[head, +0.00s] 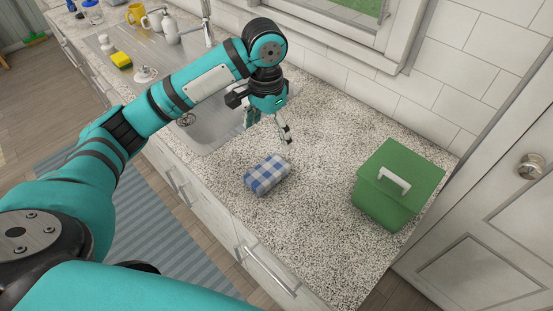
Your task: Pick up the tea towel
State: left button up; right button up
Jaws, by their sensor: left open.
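The tea towel (267,174) is a folded blue and white checked cloth. It lies on the speckled counter near its front edge, right of the sink. My left gripper (268,131) is above and behind the towel in the head view, fingers pointing down, beside the sink's right edge. It is open and empty, and does not touch the towel. My right gripper is not in view.
A green box with a white handle (399,185) stands at the right of the counter (320,200). The sink (205,125) is left of the towel. A yellow sponge (121,60), a yellow mug (136,14) and a tap (206,22) are farther left. The counter between towel and box is clear.

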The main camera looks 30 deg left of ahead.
pick_arm(q)
jog(key=r, duration=0.1)
jog(key=p, duration=0.2)
send_over(267, 170)
notch_tip(267, 170, down, 7)
jog(key=shift+a+r, duration=0.1)
jog(key=shift+r, duration=0.1)
notch_tip(267, 170, down, 4)
jog(key=shift+w+f, duration=0.1)
jog(key=shift+f, duration=0.15)
jog(key=shift+f+p, duration=0.15)
jog(key=shift+p, duration=0.25)
notch_tip(267, 170, down, 4)
jog(key=shift+f+p, duration=0.25)
jog(key=shift+p, duration=0.55)
jog(key=shift+f, duration=0.25)
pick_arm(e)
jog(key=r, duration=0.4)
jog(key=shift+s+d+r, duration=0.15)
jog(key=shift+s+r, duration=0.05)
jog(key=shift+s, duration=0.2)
pick_arm(q)
jog(key=c, duration=1.3)
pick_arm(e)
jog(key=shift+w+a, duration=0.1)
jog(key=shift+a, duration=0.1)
